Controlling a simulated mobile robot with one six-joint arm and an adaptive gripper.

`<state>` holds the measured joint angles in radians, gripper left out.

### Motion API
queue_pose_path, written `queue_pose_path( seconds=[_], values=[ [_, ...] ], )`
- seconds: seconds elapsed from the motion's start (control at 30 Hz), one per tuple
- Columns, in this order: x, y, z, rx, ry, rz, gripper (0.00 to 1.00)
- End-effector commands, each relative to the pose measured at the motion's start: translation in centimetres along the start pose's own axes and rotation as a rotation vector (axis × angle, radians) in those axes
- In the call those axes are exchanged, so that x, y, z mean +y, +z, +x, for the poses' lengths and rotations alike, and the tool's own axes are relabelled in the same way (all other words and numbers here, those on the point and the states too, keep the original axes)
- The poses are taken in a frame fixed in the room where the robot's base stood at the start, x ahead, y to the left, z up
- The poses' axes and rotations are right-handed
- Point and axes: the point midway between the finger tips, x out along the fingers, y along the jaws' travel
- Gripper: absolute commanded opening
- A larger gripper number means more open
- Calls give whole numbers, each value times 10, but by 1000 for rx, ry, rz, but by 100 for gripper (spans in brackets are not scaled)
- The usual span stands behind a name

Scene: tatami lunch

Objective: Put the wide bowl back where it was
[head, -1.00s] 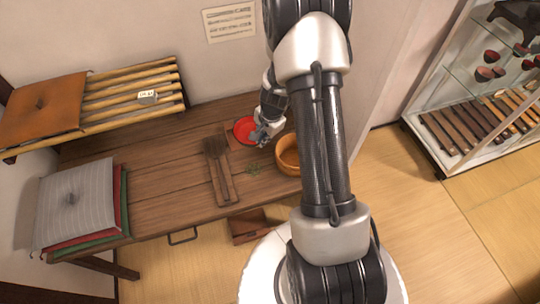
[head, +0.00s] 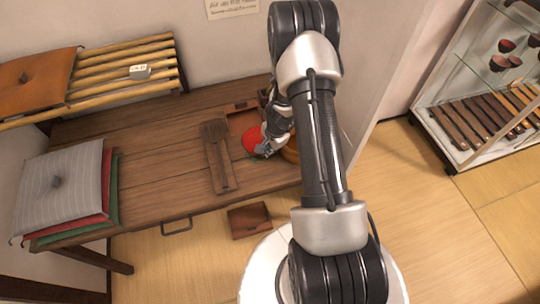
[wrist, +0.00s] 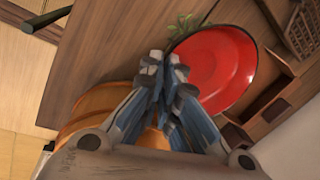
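The wide red bowl (head: 251,141) shows its open inside in the head view and also fills the upper right of the wrist view (wrist: 222,70). My gripper (head: 266,149) is at the bowl's right front edge. In the wrist view my gripper (wrist: 166,78) has its fingertips together on the rim, pinching it. The bowl seems held above the table; its underside is hidden. A brown wooden tray (head: 243,109) with compartments lies behind it, and also shows in the wrist view (wrist: 286,68).
An orange wooden bowl (wrist: 92,103) stands close beside my gripper, partly hidden by it in the head view (head: 290,152). A green sprig (wrist: 181,24) peeks out beside the red bowl. Cushions (head: 62,190) are stacked at the table's left end.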

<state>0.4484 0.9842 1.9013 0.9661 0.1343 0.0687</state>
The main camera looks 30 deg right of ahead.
Motion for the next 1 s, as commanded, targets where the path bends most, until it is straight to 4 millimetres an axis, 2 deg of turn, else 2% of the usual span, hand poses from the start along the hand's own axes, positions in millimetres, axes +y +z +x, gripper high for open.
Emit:
queue_pose_path(
  seconds=[0.03, 0.13, 0.57, 0.6, 0.9, 1.0],
  values=[
    [3, 0, 14, 0, 1, 0, 0],
    [5, 0, 24, 0, 0, -1, 0],
    [6, 0, 28, 0, 0, -1, 0],
    [6, 0, 27, 0, 0, 0, 5],
    [6, 0, 27, 0, 0, -1, 25],
    [6, 0, 27, 0, 0, -1, 25]
  ],
)
